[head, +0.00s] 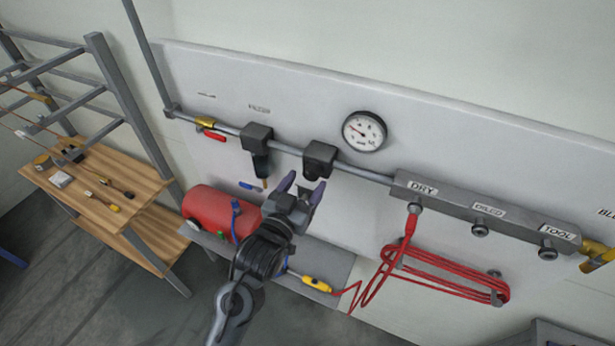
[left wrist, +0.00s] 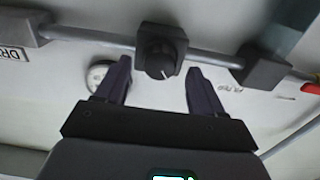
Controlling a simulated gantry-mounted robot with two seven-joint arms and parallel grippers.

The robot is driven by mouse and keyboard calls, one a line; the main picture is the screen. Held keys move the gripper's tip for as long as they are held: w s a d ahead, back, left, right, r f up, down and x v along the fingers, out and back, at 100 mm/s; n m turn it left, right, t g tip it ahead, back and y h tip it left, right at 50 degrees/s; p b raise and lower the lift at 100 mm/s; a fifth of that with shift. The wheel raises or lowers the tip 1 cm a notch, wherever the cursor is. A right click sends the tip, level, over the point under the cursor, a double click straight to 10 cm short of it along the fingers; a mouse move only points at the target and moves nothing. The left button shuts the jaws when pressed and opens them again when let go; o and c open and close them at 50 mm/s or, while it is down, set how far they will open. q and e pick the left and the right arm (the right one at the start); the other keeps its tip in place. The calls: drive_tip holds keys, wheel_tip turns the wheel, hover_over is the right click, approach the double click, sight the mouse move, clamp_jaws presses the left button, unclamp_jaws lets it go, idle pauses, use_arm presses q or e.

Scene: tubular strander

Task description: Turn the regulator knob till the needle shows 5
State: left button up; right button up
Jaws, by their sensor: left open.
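The regulator (head: 319,158) is a dark block on the grey pipe, below and left of the round white gauge (head: 364,131). My left gripper (head: 302,187) is open and empty, just below the regulator. In the left wrist view the black regulator knob (left wrist: 158,62) faces me, with a pale mark on it. It lies between the lines of the two open fingers, apart from both. The gauge (left wrist: 98,75) is partly hidden there behind one finger. My right gripper is not in view.
A filter block (head: 257,138) and a yellow valve with a red lever (head: 210,131) sit left on the pipe. A manifold (head: 485,212) with a coiled red hose (head: 450,275) is at right. A red tank (head: 215,212) stands below, near a wooden bench (head: 95,180).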

use_arm(q)
drive_tip(key=shift+x, duration=1.1)
drive_tip(key=c, duration=1)
drive_tip(key=shift+c, duration=0.2)
